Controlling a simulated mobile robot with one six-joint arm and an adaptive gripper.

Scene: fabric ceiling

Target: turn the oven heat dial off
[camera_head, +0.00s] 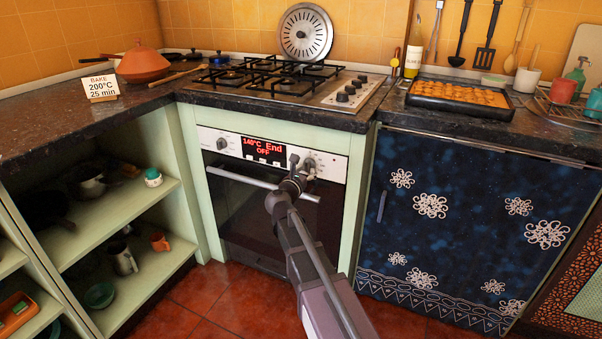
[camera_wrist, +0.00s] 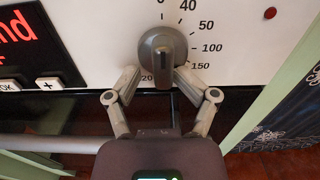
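The oven heat dial (camera_wrist: 163,55) is a grey-brown round knob with a raised grip that stands upright in the wrist view. Printed numbers such as 0, 40, 50, 100 and 150 run around it. My gripper (camera_wrist: 159,80) is open, with one finger on each side of the dial's lower part. Whether the fingers touch it I cannot tell. In the head view my gripper (camera_head: 301,168) is at the right part of the oven panel and partly covers the dial. The oven display (camera_head: 264,150) reads "140°C End OFF" in red.
A second knob (camera_head: 222,144) is on the panel's left. The oven door handle (camera_head: 262,184) runs below the panel. Above are the gas hob (camera_head: 270,80) and a tray of baked food (camera_head: 458,97). A card (camera_head: 101,88) reads "BAKE 200°C 25 min". Open shelves stand at left.

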